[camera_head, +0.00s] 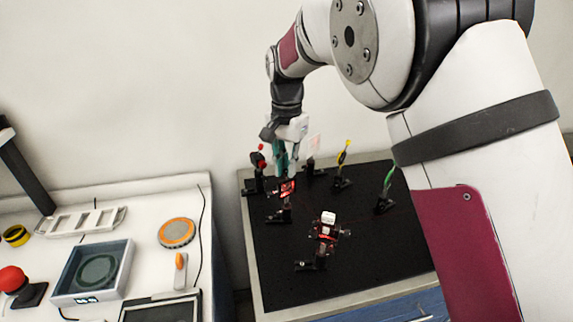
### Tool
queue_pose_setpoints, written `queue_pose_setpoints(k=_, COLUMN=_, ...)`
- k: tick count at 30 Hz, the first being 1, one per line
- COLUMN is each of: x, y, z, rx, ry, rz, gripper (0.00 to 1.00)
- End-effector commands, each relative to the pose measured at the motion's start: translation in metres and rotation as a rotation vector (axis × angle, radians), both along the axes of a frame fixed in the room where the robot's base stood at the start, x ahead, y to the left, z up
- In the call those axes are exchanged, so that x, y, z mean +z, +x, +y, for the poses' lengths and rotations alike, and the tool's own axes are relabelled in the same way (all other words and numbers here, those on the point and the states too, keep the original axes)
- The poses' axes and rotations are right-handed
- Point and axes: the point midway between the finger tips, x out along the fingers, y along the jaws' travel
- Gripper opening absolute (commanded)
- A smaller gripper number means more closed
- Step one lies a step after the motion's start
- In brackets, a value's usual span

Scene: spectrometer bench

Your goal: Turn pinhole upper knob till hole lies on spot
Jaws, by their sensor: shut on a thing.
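My gripper (286,172), with teal fingers, points down over the back left of the black optical board (370,262). Its fingertips are at the top of a small dark mount lit red (287,189), which looks like the pinhole mount. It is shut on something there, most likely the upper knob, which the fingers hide. The hole and the light spot are too small to make out.
Nearby on the board stand a mount with a red top (261,160), a yellow-topped mount (344,160), a green-topped mount (386,188) and a red-lit mount with a white top (328,227). A side bench (150,186) with instruments is at left.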

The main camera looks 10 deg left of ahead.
Motion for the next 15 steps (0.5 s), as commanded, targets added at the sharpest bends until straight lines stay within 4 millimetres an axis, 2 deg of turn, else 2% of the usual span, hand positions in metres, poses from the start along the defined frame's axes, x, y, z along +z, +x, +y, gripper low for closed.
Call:
queue_pose_setpoints(k=11, x=0.0019, y=0.0015, z=0.0018, rx=-0.002, ry=0.005, rz=-0.007, gripper=0.0)
queue_pose_setpoints(k=12, x=0.002, y=0.0016, z=0.0018, rx=-0.002, ry=0.005, rz=-0.007, gripper=0.2)
queue_pose_setpoints(k=14, x=0.0019, y=0.0014, z=0.0017, rx=-0.002, ry=0.005, rz=-0.006, gripper=0.34)
queue_pose_setpoints(k=15, x=0.0017, y=0.0012, z=0.0015, rx=-0.002, ry=0.004, rz=-0.006, gripper=0.34)
